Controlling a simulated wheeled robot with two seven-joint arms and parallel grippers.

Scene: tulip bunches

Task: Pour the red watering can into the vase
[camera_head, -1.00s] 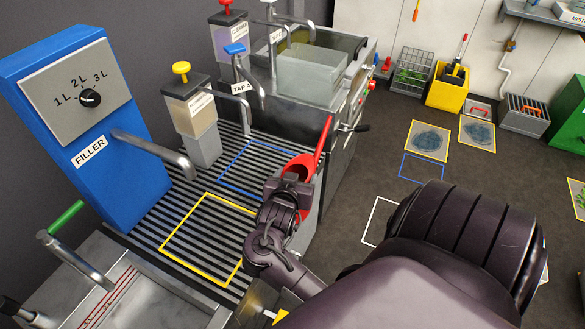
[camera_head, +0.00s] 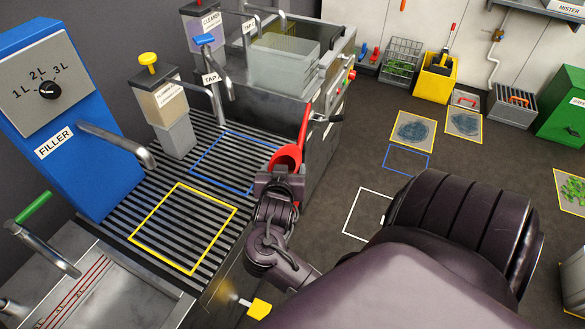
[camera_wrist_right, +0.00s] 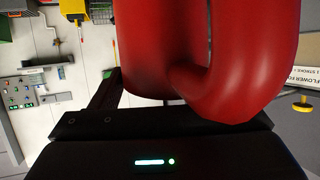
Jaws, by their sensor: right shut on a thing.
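The red watering can (camera_head: 287,158) is held in my right gripper (camera_head: 278,180), at the right edge of the slatted drain counter. Its long red spout (camera_head: 304,125) points up and away. In the right wrist view the red can (camera_wrist_right: 150,45) and its curved handle (camera_wrist_right: 250,95) fill the upper middle, close against the gripper. The finger contact is mostly hidden. I cannot make out a vase for certain. A clear square container (camera_head: 285,60) stands at the sink at the back. My left gripper is not in view.
The blue filler (camera_head: 60,130) with its pipe and several dispensers, one yellow-topped (camera_head: 165,110), stand on the left. Yellow (camera_head: 183,228) and blue (camera_head: 238,166) outlined squares on the slats are empty. Dark open floor with outlined patches lies to the right.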

